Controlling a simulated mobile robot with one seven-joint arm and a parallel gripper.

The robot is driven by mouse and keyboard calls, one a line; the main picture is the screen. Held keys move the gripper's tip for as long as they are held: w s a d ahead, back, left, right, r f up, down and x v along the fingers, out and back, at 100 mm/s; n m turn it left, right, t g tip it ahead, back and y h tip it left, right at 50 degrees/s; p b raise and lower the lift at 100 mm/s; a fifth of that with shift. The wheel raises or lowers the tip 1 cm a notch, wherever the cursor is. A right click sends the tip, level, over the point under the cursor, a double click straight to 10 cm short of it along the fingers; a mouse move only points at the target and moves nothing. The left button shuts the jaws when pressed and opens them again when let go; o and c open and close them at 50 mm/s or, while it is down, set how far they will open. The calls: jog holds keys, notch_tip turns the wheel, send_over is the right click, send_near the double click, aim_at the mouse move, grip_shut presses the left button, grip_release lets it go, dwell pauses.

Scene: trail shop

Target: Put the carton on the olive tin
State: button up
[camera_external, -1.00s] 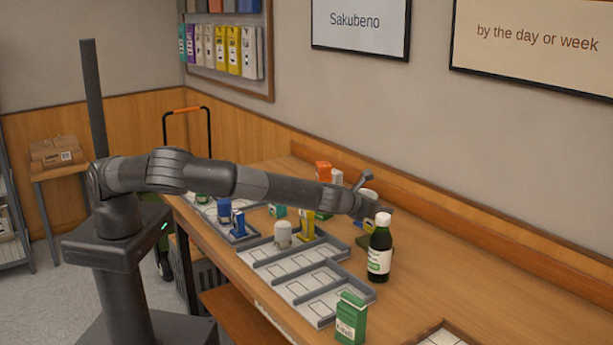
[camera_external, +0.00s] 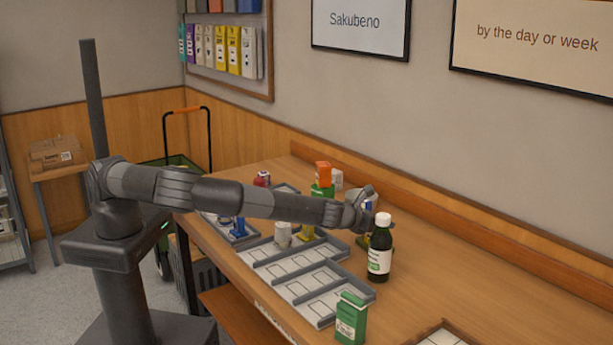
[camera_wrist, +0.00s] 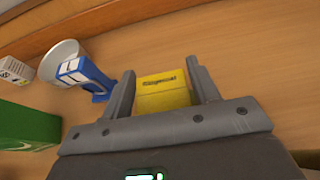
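My gripper (camera_wrist: 162,92) shows in the wrist view with one finger on each side of a yellow box-like thing (camera_wrist: 163,85) with dark lettering. Whether the fingers touch it is unclear. In the external view my gripper (camera_external: 366,208) is above the table, left of the dark bottle. An olive-yellow thing (camera_external: 365,241) is partly hidden below it; I cannot tell whether it is the olive tin or the same yellow thing. A green carton (camera_external: 351,318) stands upright at the table's front edge.
The dark bottle with a white cap (camera_external: 380,248) stands close to my gripper's right. A white bowl (camera_wrist: 62,60) and a green box (camera_wrist: 25,128) are at left in the wrist view. Grey divided trays (camera_external: 300,283) lie in front. The table's right side is mostly clear.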

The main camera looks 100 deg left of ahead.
jog(key=shift+o, duration=1.3)
jog(key=v, duration=1.2)
jog(key=shift+a+r, duration=0.1)
jog(key=shift+a, duration=0.05)
